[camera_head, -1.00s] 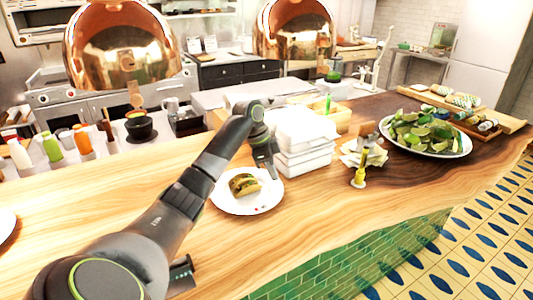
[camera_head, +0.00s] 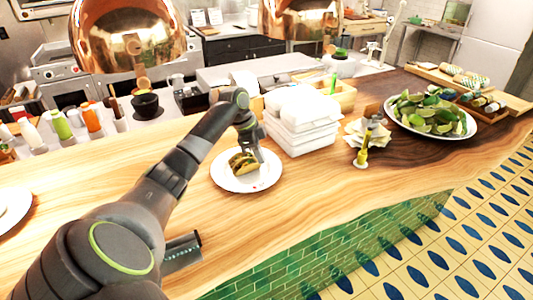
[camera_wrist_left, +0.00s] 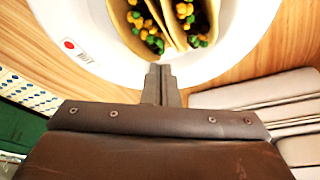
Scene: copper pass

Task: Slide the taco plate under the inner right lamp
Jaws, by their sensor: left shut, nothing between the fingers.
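The taco plate (camera_head: 232,183) is a round white plate on the wooden counter, with tacos (camera_head: 243,163) on it. My left gripper (camera_head: 258,157) points down at the plate's right side, beside the tacos; it is shut and empty. In the left wrist view the closed fingertips (camera_wrist_left: 160,72) show over the white plate (camera_wrist_left: 100,50), close to the tacos (camera_wrist_left: 160,22); I cannot tell if they touch the plate. Two copper lamps hang at the back, a left one (camera_head: 125,40) and a right one (camera_head: 300,18). My right gripper is not in view.
Stacked white boxes (camera_head: 300,125) stand close to the right of the plate. Another plate (camera_head: 12,205) is at the left edge.

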